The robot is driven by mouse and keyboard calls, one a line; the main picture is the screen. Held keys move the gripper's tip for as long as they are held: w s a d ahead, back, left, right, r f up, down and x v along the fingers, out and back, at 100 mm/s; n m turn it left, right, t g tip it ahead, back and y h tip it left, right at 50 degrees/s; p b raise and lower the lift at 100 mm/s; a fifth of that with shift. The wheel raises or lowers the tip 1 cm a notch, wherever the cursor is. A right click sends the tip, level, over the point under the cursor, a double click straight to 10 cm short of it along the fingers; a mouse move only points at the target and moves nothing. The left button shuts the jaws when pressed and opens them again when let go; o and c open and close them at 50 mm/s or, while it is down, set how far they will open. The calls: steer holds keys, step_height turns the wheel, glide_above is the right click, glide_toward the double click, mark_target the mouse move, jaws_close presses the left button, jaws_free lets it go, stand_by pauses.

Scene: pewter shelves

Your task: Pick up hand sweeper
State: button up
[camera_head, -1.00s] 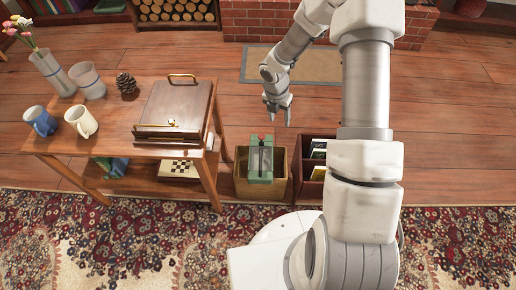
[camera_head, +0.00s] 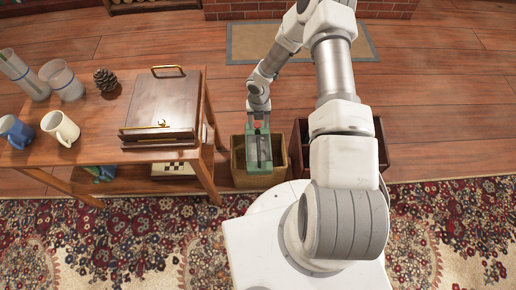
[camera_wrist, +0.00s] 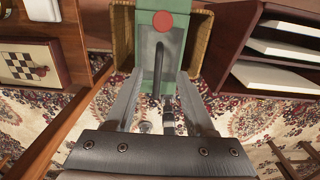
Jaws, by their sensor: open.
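The hand sweeper appears to be the green, upright item (camera_head: 259,168) with a red round knob and a dark bar on its front; it stands in a tan bin (camera_head: 238,160). In the wrist view the green body (camera_wrist: 145,42) is straight ahead between the bin's sides. My gripper (camera_head: 258,110) is at the sweeper's upper end in the head view. In the wrist view my gripper (camera_wrist: 160,88) has its two fingers apart, with the sweeper's dark bar showing between them. I cannot tell whether a finger touches it.
A wooden table (camera_head: 100,112) with mugs, vases, a pinecone and a brown box (camera_head: 160,105) stands left of the bin. A dark red rack (camera_head: 298,150) stands close on the right, partly behind my arm. Open floor lies farther right.

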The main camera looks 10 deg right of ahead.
mark_target(258, 138)
step_height(258, 138, down, 6)
steer(key=shift+f+b, duration=0.1)
steer(key=shift+b, duration=0.65)
steer(key=f, duration=0.1)
steer(key=f+b, duration=0.1)
steer(key=f, duration=0.1)
steer(key=f+b, duration=0.1)
steer(key=f, duration=0.1)
steer(key=shift+s+a+f, duration=0.1)
steer(key=shift+s, duration=0.2)
jaws_close()
stand_by(0.5)
